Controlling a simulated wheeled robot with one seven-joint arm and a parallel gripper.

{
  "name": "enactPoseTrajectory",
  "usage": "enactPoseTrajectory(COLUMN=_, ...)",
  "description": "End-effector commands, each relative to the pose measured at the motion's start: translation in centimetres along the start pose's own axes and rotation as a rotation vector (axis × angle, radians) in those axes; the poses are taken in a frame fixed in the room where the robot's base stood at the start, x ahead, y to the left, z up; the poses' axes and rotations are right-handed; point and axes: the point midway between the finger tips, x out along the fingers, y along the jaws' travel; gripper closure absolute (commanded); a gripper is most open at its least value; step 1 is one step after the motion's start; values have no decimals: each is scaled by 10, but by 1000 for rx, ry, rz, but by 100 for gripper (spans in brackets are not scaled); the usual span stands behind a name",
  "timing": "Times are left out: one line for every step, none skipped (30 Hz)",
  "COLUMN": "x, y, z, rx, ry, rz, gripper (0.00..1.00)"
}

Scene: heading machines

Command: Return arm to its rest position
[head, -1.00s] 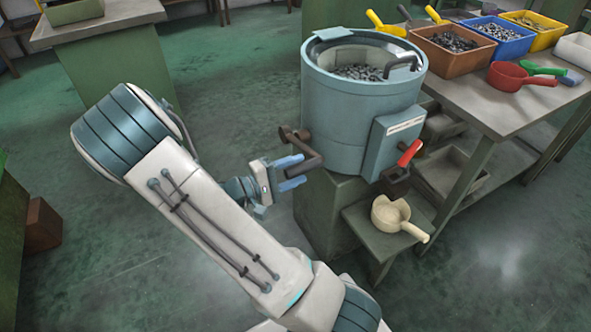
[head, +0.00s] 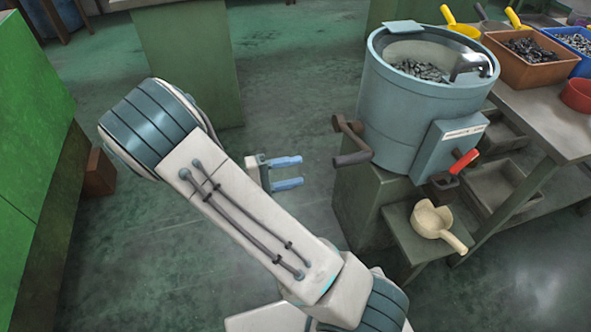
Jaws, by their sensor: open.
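My gripper (head: 289,173) is in the middle of the head view, with its two blue fingers apart and nothing between them. It points right, toward the blue-grey drum machine (head: 394,119), and is clear of the machine's dark crank handle (head: 352,142). My arm is bent in front of the camera, and its thick links hide part of the wrist behind the gripper.
A cream scoop (head: 433,219) rests on a low green stand beside the machine. A workbench (head: 545,124) with an orange bin (head: 534,66) and a blue bin (head: 577,42) of metal parts is at right. A green cabinet (head: 30,150) stands at left. The floor behind my gripper is clear.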

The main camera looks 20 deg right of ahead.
Motion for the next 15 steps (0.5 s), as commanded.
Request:
enactPoseTrajectory(x=0, y=0, z=0, rx=0, ry=0, rz=0, gripper=51)
enactPoseTrajectory(x=0, y=0, z=0, rx=0, ry=0, rz=0, gripper=51)
enactPoseTrajectory(x=0, y=0, z=0, rx=0, ry=0, rz=0, gripper=51)
enactPoseTrajectory(x=0, y=0, z=0, rx=0, ry=0, rz=0, gripper=51)
enactPoseTrajectory(x=0, y=0, z=0, rx=0, ry=0, rz=0, gripper=51)
enactPoseTrajectory(x=0, y=0, z=0, rx=0, ry=0, rz=0, gripper=51)
enactPoseTrajectory(x=0, y=0, z=0, rx=0, ry=0, rz=0, gripper=51)
enactPoseTrajectory(x=0, y=0, z=0, rx=0, ry=0, rz=0, gripper=51)
enactPoseTrajectory(x=0, y=0, z=0, rx=0, ry=0, rz=-2, gripper=51)
enactPoseTrajectory(x=1, y=1, z=1, rx=-1, ry=-2, rz=-6, gripper=51)
enactPoseTrajectory(x=2, y=3, z=2, rx=-2, ry=-5, rz=-14, gripper=51)
enactPoseTrajectory(x=3, y=6, z=4, rx=-5, ry=-11, rz=-32, gripper=51)
enactPoseTrajectory(x=5, y=9, z=7, rx=-8, ry=-19, rz=-52, gripper=51)
enactPoseTrajectory(x=7, y=13, z=10, rx=-12, ry=-28, rz=-76, gripper=51)
enactPoseTrajectory(x=10, y=18, z=15, rx=-20, ry=-42, rz=-118, gripper=51)
